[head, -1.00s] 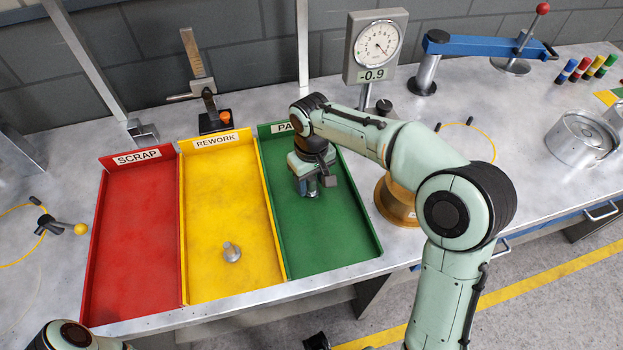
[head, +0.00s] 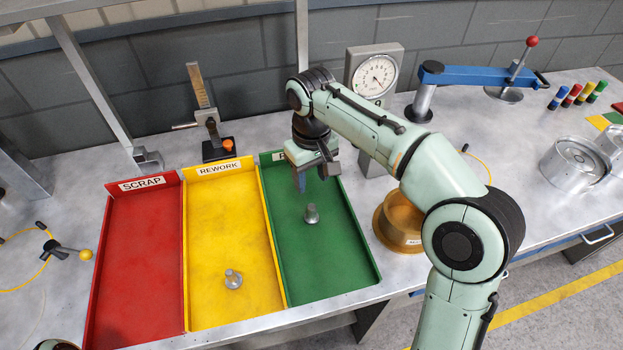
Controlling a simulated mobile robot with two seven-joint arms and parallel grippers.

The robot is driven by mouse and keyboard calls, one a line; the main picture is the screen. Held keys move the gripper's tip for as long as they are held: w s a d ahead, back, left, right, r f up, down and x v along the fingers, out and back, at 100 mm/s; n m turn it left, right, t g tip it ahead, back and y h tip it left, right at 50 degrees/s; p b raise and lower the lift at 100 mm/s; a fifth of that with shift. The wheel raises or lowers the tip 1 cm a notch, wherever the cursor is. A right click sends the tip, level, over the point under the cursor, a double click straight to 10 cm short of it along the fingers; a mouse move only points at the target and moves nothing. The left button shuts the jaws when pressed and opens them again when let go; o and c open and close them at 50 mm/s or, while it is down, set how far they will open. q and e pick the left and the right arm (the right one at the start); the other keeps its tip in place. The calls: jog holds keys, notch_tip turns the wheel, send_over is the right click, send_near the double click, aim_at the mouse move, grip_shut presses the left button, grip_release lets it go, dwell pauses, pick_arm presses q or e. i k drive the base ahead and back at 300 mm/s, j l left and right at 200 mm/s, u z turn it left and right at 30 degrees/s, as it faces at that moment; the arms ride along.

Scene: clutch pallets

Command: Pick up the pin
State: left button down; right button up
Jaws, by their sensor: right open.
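One metal pin (head: 311,214) stands in the green tray (head: 352,262), its wider base down. A second metal pin (head: 233,279) stands in the yellow REWORK tray (head: 205,312). My right gripper (head: 313,178) is above the back part of the green tray, open and empty. It is apart from the pin in the green tray, above and behind it in the picture. My left gripper is out of view.
The red SCRAP tray (head: 125,285) is empty. A dial gauge (head: 376,75) stands behind my right arm, and a brass-coloured bowl (head: 402,222) sits right of the green tray. A blue lever press (head: 470,76) and metal cylinders (head: 573,163) are farther right.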

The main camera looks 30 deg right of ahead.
aim_at(234, 282)
jog(key=k, duration=1)
